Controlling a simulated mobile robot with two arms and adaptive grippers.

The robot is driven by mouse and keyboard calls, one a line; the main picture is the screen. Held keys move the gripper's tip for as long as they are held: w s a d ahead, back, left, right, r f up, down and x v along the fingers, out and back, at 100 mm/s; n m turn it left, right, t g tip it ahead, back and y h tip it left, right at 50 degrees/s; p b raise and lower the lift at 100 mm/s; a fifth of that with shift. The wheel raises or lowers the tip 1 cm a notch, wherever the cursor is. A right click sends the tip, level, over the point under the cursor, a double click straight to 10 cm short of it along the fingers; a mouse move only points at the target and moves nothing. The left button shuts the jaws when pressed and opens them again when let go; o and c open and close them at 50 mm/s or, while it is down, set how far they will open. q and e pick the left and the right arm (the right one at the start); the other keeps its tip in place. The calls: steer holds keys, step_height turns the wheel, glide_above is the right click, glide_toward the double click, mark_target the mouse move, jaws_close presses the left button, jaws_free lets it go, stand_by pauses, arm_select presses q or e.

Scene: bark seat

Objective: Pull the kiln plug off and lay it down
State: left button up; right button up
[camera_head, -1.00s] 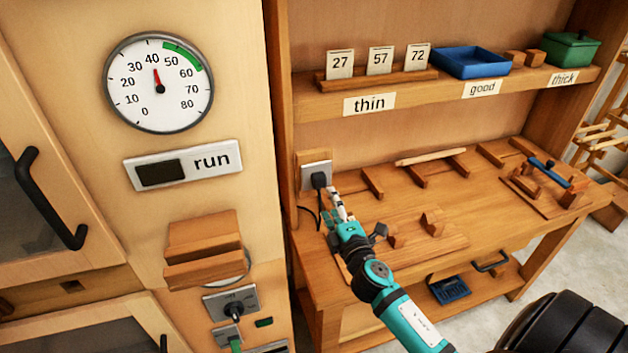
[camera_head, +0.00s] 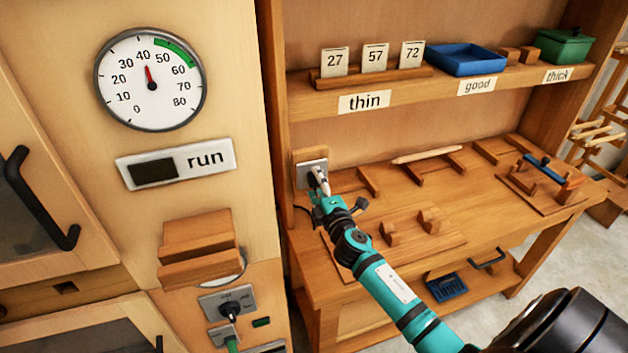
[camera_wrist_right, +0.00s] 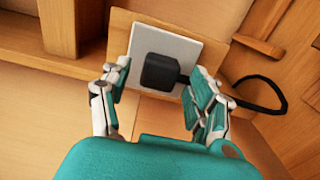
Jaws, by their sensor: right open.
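The kiln plug (camera_wrist_right: 160,72) is a black block seated in a pale square wall socket (camera_wrist_right: 185,48). A black cord leaves its right side in the right wrist view. In the head view the plug (camera_head: 311,174) is partly hidden by my fingers, and the socket (camera_head: 305,166) sits at the left end of the bench. My right gripper (camera_head: 319,180) is at the socket, open. In the right wrist view its fingers stand on either side of the plug, with a gap on the left. Contact on the cord side is hard to tell. My left gripper is not in view.
The shelf above holds number cards, a blue tray (camera_head: 466,60) and a green box (camera_head: 564,46). The kiln panel stands left.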

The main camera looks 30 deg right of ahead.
mark_target(316, 183)
steer(key=shift+w+d, duration=0.15)
steer(key=shift+w, duration=0.5)
steer(key=shift+c, duration=0.2)
stand_by(0.5)
jaws_close()
steer(key=shift+s+f, duration=0.1)
steer(key=shift+s, duration=0.05)
steer(key=shift+v, duration=2.9)
